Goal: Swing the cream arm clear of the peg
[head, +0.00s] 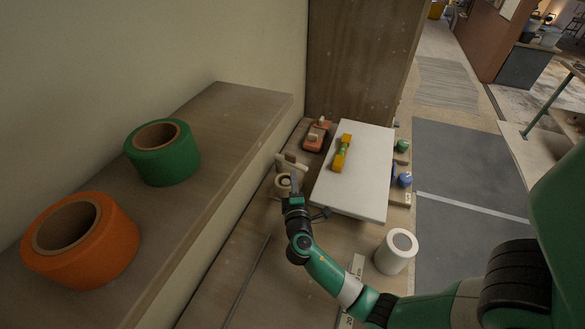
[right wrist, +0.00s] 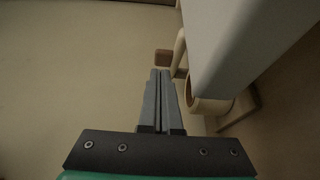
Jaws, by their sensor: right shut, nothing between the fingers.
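My right gripper (head: 293,180) reaches away from me over the wooden surface, left of the white board. Its fingers (right wrist: 158,78) are shut and empty in the right wrist view. A thin cream arm (head: 297,164) lies just beyond the fingertips; in the right wrist view the cream arm (right wrist: 179,48) stands just right of them. A small brown block (head: 290,157) is beside it, and this brown block (right wrist: 163,57) also shows ahead of the fingertips. A cream ring-shaped part (head: 282,181) is left of the gripper. I cannot clearly make out the peg. My left gripper is not in view.
The white board (head: 363,190) carries a yellow tool (head: 342,153). A white roll (head: 396,251) stands right of my forearm. Green tape (head: 163,160) and orange tape (head: 82,250) sit on the left ledge.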

